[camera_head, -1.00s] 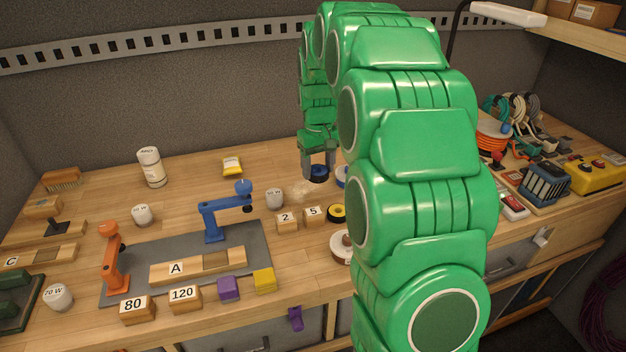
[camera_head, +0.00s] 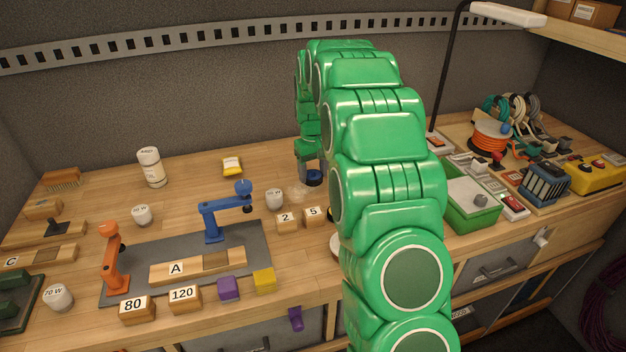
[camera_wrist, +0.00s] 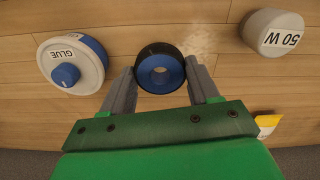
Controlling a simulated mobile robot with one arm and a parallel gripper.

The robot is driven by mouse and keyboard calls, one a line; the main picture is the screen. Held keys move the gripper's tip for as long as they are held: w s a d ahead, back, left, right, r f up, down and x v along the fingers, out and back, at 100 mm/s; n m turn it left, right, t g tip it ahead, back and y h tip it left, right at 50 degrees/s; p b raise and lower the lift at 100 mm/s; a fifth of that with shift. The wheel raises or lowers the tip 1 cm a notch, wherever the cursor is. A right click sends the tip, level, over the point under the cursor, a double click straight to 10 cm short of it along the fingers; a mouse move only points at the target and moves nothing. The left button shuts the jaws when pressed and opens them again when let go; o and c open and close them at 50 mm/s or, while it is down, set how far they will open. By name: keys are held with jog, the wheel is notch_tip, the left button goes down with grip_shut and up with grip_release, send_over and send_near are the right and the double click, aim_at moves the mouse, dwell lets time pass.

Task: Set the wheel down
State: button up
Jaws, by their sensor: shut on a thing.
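The wheel, a black tyre with a blue hub, is between the fingertips of my gripper (camera_wrist: 162,84) in the wrist view; its blue hub (camera_wrist: 147,74) faces the camera. The fingers are shut on its sides. In the head view the wheel (camera_head: 314,178) shows at my gripper (camera_head: 310,170), partly hidden by my arm. It is low over the wooden bench (camera_head: 200,178); I cannot tell whether it touches the wood.
A white and blue GLUE container (camera_wrist: 72,64) stands left of the wheel in the wrist view. A 50 W cylinder (camera_wrist: 272,32) is to the right. Number blocks 2 (camera_head: 287,220) and 5 (camera_head: 313,216) stand in front. Bare bench lies beyond the wheel.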

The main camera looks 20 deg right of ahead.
aim_at(313, 190)
jog(key=shift+w+f, duration=0.1)
jog(key=shift+f, duration=1.5)
jog(key=shift+f, duration=0.15)
jog(key=o, duration=1.1)
notch_tip(313, 190, up, 12)
jog(key=s+a+r, duration=0.2)
jog(key=s, duration=0.4)
jog(key=s+a+r, duration=0.2)
jog(key=s+r, duration=0.1)
jog(key=s, duration=0.3)
jog(key=s+a+f+m+g, duration=0.1)
jog(key=s+a, duration=0.1)
jog(key=s, duration=1.7)
jog(key=s+a+f, duration=0.2)
jog(key=s, duration=1.7)
jog(key=shift+a+f+m+g, duration=0.15)
jog(key=shift+a+m+g, duration=0.25)
